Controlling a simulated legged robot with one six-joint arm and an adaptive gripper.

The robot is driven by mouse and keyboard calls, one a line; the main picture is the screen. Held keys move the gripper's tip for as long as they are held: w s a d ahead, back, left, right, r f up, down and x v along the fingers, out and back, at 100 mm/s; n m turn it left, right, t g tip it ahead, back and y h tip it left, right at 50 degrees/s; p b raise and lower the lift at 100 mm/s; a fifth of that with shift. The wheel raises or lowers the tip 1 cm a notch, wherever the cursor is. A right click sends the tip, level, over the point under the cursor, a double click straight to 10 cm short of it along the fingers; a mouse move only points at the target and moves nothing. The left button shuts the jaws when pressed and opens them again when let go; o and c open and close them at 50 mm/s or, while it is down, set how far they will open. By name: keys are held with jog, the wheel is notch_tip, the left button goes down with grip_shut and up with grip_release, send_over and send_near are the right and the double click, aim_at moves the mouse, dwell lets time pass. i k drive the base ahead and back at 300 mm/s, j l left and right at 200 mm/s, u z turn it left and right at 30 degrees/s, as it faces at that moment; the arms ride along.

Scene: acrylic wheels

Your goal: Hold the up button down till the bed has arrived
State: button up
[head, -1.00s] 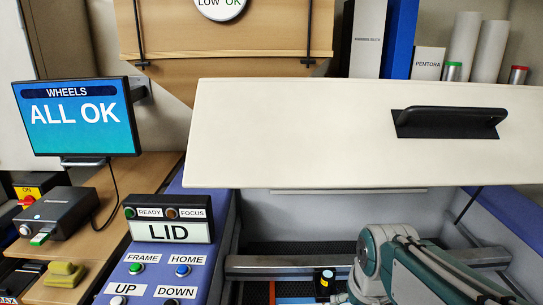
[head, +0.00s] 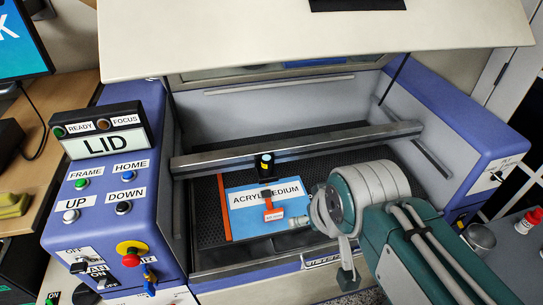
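The UP button (head: 71,215) is a small white button on the blue control panel (head: 140,225) at the left, with its label just above it. The bed (head: 335,155) is a dark, perforated surface inside the machine under the raised lid (head: 300,35). A blue sheet (head: 242,222) marked with a partly covered "ACRYLIC MEDIUM" label lies on it. My grey-green arm reaches in from the lower right over the machine's front, well to the right of the UP button. Nothing touches the button.
DOWN (head: 123,208), FRAME (head: 81,184) and HOME (head: 126,179) buttons sit close to UP. A red knob (head: 131,260) on yellow stands lower on the panel. A black laser head (head: 265,165) hangs from the rail (head: 300,145). A red-capped bottle (head: 529,222) stands at the right.

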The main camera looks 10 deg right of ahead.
aim_at(70, 216)
jog(key=k+l, duration=0.15)
jog(key=k, duration=0.35)
jog(key=k+l, duration=0.2)
jog(key=k, duration=0.25)
jog(key=k+l, duration=0.15)
jog(key=k, duration=0.35)
